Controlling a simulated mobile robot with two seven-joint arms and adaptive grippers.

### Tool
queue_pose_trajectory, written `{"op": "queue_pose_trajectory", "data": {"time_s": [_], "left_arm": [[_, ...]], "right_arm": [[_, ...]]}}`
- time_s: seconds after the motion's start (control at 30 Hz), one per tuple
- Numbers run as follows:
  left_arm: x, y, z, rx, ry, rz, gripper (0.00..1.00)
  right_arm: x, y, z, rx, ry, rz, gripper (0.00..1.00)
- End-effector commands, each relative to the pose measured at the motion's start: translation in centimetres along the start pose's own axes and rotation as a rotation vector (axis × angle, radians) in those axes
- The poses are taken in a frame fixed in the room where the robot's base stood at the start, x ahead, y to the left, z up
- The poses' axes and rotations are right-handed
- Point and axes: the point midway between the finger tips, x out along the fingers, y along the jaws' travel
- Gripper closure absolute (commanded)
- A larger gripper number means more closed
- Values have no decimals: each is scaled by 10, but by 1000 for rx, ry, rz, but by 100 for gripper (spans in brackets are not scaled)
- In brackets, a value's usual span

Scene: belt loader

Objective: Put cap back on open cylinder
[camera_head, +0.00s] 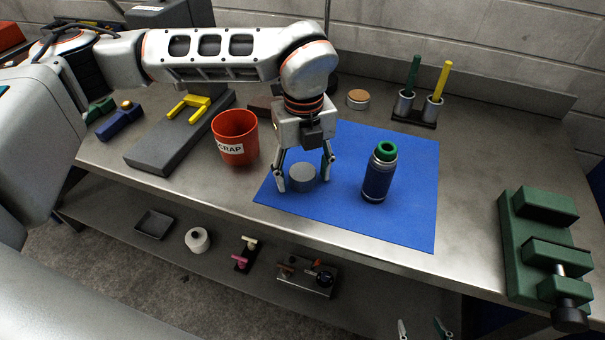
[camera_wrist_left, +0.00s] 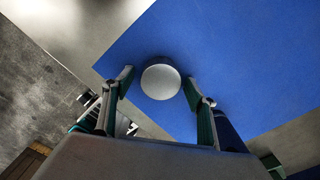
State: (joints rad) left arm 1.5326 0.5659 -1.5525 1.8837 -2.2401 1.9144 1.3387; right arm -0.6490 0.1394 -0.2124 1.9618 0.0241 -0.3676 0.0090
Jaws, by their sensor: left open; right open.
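The cap is a short grey cylinder (camera_head: 303,177) lying on the blue mat (camera_head: 410,220). In the left wrist view the cap (camera_wrist_left: 160,81) sits between and slightly beyond the fingertips. My left gripper (camera_head: 304,181) points down with one finger on each side of the cap, open, with gaps to it. The open cylinder (camera_head: 377,182) is a dark blue bottle with a grey neck and a green ring at its mouth. It stands upright on the mat, right of the cap. My right gripper (camera_head: 424,328) shows only its open, empty fingertips at the bottom edge of the head view.
A red scrap bin (camera_head: 235,140) stands left of the mat, close to my left gripper. A grey block (camera_head: 165,145) with a yellow part lies further left. Pen holders (camera_head: 415,108) stand behind, and a green vise (camera_head: 535,235) is at the right. The mat's front right is clear.

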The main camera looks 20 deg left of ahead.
Motion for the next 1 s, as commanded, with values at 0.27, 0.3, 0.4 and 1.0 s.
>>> {"op": "queue_pose_trajectory", "data": {"time_s": [0.27,0.3,0.4,1.0], "left_arm": [[0,0,0,0,0,0,83],[0,0,0,0,0,0,83],[0,0,0,0,0,0,83],[-57,-1,1,0,-4,-4,83]], "right_arm": [[0,0,0,0,0,0,47],[0,0,0,0,0,0,47],[0,0,0,0,0,0,47],[0,0,0,0,0,0,47]]}}
